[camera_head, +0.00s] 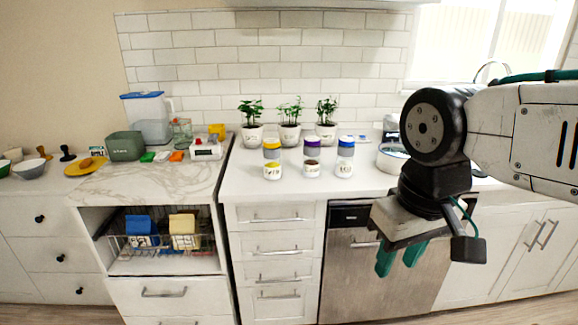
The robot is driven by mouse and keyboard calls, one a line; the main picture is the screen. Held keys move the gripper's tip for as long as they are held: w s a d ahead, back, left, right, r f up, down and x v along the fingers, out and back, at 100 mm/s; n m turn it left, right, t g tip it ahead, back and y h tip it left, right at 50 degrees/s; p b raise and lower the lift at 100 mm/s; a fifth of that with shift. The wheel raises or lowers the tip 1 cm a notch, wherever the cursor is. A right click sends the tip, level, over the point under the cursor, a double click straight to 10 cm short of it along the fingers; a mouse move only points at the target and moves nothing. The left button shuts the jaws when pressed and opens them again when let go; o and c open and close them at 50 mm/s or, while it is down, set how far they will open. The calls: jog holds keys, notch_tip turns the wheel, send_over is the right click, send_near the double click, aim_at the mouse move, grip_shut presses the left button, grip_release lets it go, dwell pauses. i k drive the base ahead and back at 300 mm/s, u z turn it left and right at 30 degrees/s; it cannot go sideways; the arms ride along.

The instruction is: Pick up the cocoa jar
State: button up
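Several jars stand in two short rows on the white counter, centre of the camera_head view. The front middle jar (312,169) shows dark brown at its top and may be the cocoa jar; its label is too small to read. White front jars with yellowish marks stand to its left (272,171) and right (344,170). Behind them are jars with a yellow lid (271,146), a purple lid (311,144) and a blue lid (346,145). My gripper (398,266) points down, right of and lower in view than the jars. Its teal fingers are apart with nothing between them.
Potted plants (289,133) stand behind the jars against the tiled wall. A white round pot (392,160) is right of them, partly behind my arm. The counter (250,188) in front of the jars is clear. A dishwasher (345,270) is below.

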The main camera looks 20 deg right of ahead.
aim_at(312, 146)
jog(key=u, duration=0.45)
jog(key=k, duration=1.1)
jog(key=u, duration=0.95)
jog(key=i, duration=1.6)
jog(key=z, duration=1.1)
jog(key=i, duration=1)
jog(key=z, duration=0.85)
